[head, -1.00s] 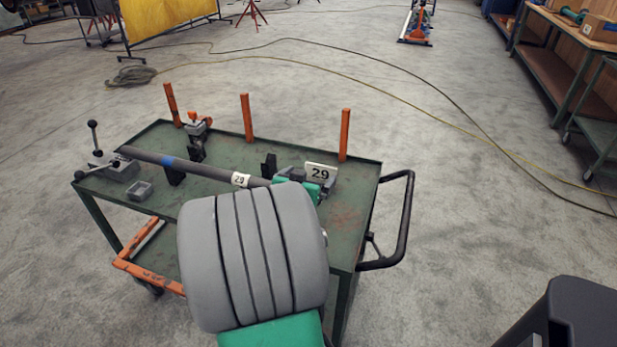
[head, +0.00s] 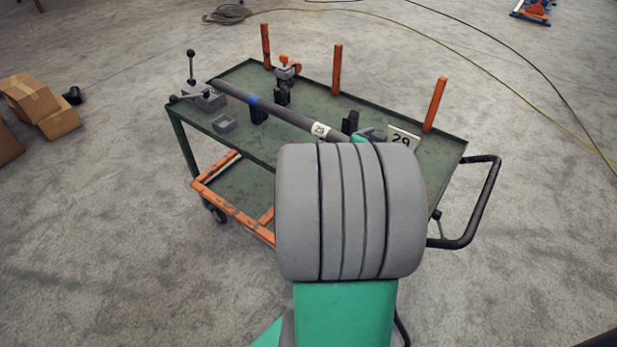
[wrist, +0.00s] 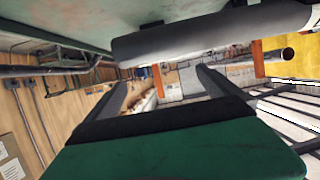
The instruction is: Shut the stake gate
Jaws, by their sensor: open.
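The orange stake gate (head: 228,203) hangs low along the near side of the green cart, below its deck; my grey arm link hides its right part. Three orange stakes (head: 337,70) stand upright along the far edge. The dark pipe (head: 285,113), with a blue band and a "29" tag, lies on the cart. My gripper (wrist: 160,78) is open and empty in the wrist view, its fingers apart. A grey cylinder, apparently the pipe (wrist: 215,35), crosses just beyond the fingertips.
The green cart (head: 300,165) has a black handle (head: 478,215) at right. A lever block (head: 205,97), a small grey tray (head: 224,123) and a clamp (head: 285,75) sit on it. Cardboard boxes (head: 40,105) stand at left. Floor in front is clear; cables lie behind.

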